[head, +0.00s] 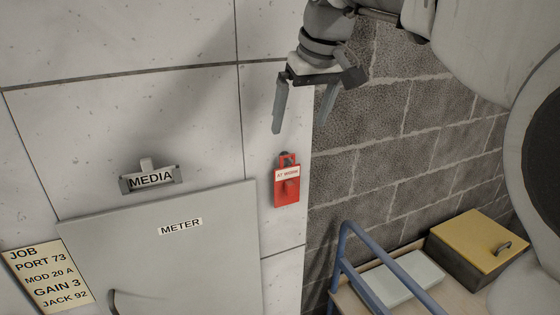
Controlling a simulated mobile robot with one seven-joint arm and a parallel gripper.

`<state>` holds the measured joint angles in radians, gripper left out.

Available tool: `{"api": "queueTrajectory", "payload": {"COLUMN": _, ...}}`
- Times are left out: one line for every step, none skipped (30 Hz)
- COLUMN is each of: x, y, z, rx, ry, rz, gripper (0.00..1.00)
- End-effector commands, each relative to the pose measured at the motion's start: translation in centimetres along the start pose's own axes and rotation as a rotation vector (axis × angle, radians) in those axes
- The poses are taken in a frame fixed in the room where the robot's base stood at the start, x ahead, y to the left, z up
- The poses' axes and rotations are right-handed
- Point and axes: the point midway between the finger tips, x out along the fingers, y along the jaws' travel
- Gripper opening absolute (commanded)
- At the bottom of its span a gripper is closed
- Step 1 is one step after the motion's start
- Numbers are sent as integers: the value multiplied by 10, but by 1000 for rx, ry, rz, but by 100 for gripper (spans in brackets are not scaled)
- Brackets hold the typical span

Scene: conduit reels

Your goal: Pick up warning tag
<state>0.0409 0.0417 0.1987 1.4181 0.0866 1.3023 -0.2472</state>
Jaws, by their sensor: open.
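The warning tag (287,190) is a red tag with a white label strip, its print too small to read surely. It hangs upright on the pale wall panel, right of the meter cabinet, with a dark hook or loop at its top. My gripper (300,128) is open and empty, its two fingers pointing down. In the picture it is above the tag, with a visible gap between fingertips and tag. How far it stands from the wall I cannot tell.
A grey METER cabinet (190,260) with a handle stands left of the tag. A MEDIA holder (150,179) and a JOB note (47,278) are further left. At lower right, a blue rail (341,262), a pale flat box (402,280) and a yellow-lidded box (470,240) stand by the block wall.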

Motion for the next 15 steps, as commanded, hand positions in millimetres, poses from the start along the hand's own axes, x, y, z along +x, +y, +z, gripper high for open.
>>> {"api": "queueTrajectory", "payload": {"x": 13, "y": 0, "z": 1, "rx": 0, "ry": -4, "rz": -1, "gripper": 100}}
{"api": "queueTrajectory", "payload": {"x": 20, "y": 0, "z": 1, "rx": 0, "ry": -4, "rz": -2, "gripper": 100}}
{"api": "queueTrajectory", "payload": {"x": 29, "y": -1, "z": 1, "rx": 0, "ry": -4, "rz": -2, "gripper": 100}}
{"api": "queueTrajectory", "payload": {"x": 35, "y": -1, "z": 1, "rx": 0, "ry": -4, "rz": -2, "gripper": 100}}
{"api": "queueTrajectory", "payload": {"x": 41, "y": -1, "z": 1, "rx": 0, "ry": -4, "rz": -2, "gripper": 100}}
{"api": "queueTrajectory", "payload": {"x": 48, "y": -1, "z": 1, "rx": -1, "ry": -3, "rz": -1, "gripper": 100}}
{"api": "queueTrajectory", "payload": {"x": 53, "y": -1, "z": 1, "rx": -1, "ry": -3, "rz": -1, "gripper": 100}}
{"api": "queueTrajectory", "payload": {"x": 57, "y": 0, "z": 0, "rx": -1, "ry": -2, "rz": -1, "gripper": 100}}
{"api": "queueTrajectory", "payload": {"x": 62, "y": 0, "z": 0, "rx": -1, "ry": -2, "rz": 0, "gripper": 100}}
{"api": "queueTrajectory", "payload": {"x": 66, "y": 0, "z": 0, "rx": -1, "ry": -2, "rz": 0, "gripper": 100}}
{"api": "queueTrajectory", "payload": {"x": 68, "y": 0, "z": 0, "rx": -1, "ry": -1, "rz": 0, "gripper": 100}}
{"api": "queueTrajectory", "payload": {"x": 71, "y": 0, "z": 0, "rx": -1, "ry": 0, "rz": 0, "gripper": 100}}
{"api": "queueTrajectory", "payload": {"x": 72, "y": 0, "z": 0, "rx": -1, "ry": 0, "rz": 1, "gripper": 100}}
{"api": "queueTrajectory", "payload": {"x": 73, "y": 0, "z": 0, "rx": -1, "ry": 0, "rz": 1, "gripper": 100}}
{"api": "queueTrajectory", "payload": {"x": 75, "y": 0, "z": 0, "rx": -1, "ry": -1, "rz": 0, "gripper": 100}}
